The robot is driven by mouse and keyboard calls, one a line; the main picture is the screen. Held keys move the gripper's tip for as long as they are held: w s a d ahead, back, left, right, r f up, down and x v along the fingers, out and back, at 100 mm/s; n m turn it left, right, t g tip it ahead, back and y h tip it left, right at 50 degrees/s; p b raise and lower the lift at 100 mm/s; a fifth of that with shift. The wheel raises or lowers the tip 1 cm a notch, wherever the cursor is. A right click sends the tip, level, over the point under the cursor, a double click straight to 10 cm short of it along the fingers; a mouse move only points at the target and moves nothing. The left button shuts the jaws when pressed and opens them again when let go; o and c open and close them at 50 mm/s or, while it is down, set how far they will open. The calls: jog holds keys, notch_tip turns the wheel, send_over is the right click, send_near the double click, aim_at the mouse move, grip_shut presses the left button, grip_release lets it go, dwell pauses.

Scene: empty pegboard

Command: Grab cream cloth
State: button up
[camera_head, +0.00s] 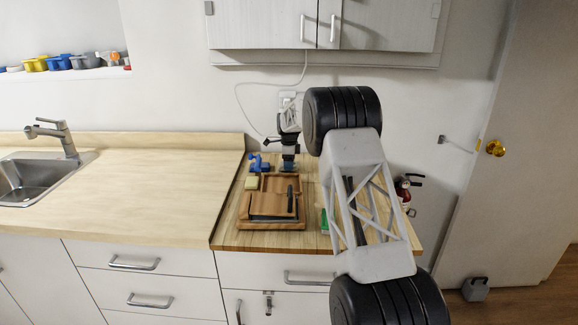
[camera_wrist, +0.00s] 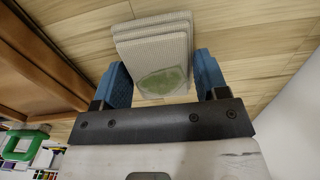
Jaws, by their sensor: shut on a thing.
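The cream cloth (camera_wrist: 153,45) is a folded, layered, ribbed stack with a faint green patch, seen at the top middle of the wrist view. My gripper (camera_wrist: 161,72) has its two blue fingers on either side of the cloth's near part and is shut on it. The far part of the cloth sticks out past the fingertips, above or on the pale wood; I cannot tell if it still touches the wood. In the head view my gripper (camera_head: 289,167) points down at the back of the wooden counter, behind the tray. The cloth cannot be made out there.
A brown wooden tray (camera_head: 272,226) with a dark-handled item lies in front of the gripper. A blue object (camera_head: 259,163) and a small yellowish block (camera_head: 251,183) sit left. A green-edged item (camera_wrist: 22,146) shows at lower left of the wrist view. The left counter (camera_head: 150,190) is clear.

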notch_tip(320, 180, up, 9)
jog(key=shift+r, duration=0.1)
dwell(0.4)
jog(key=shift+d, duration=0.1)
dwell(0.5)
